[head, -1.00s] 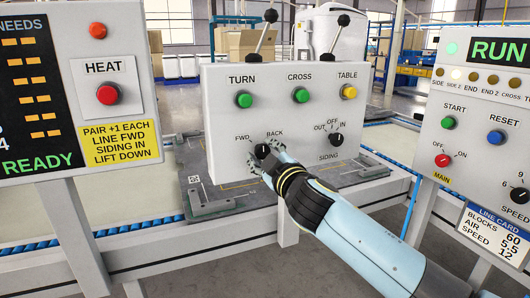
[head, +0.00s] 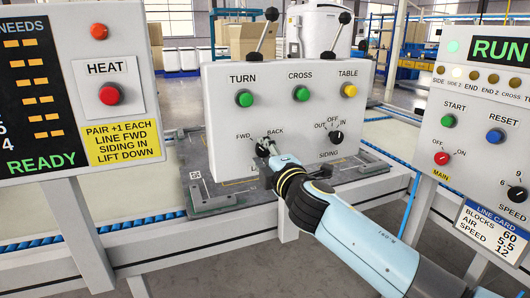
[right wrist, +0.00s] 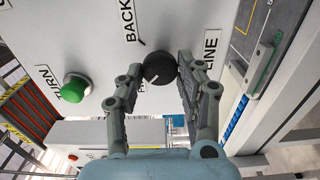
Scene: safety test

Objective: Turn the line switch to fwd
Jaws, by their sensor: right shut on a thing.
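The line switch is a round black knob (head: 262,149) low on the grey panel (head: 225,125), between the FWD and BACK labels. The LINE label below it is mostly hidden by my arm in the head view. My right gripper (head: 268,146) is at the knob. In the right wrist view, the knob (right wrist: 160,67) sits between the tips of my right gripper (right wrist: 158,78), which is shut on it. The knob's white mark points down-left in that view, towards a mostly hidden label near the left finger. My left gripper is not in view.
The siding knob (head: 336,137) is right of the line switch. Green TURN (head: 244,99) and CROSS (head: 301,93) buttons and a yellow TABLE button (head: 349,90) sit above. Two levers top the panel. A HEAT panel (head: 60,70) stands left, a RUN panel (head: 480,150) right.

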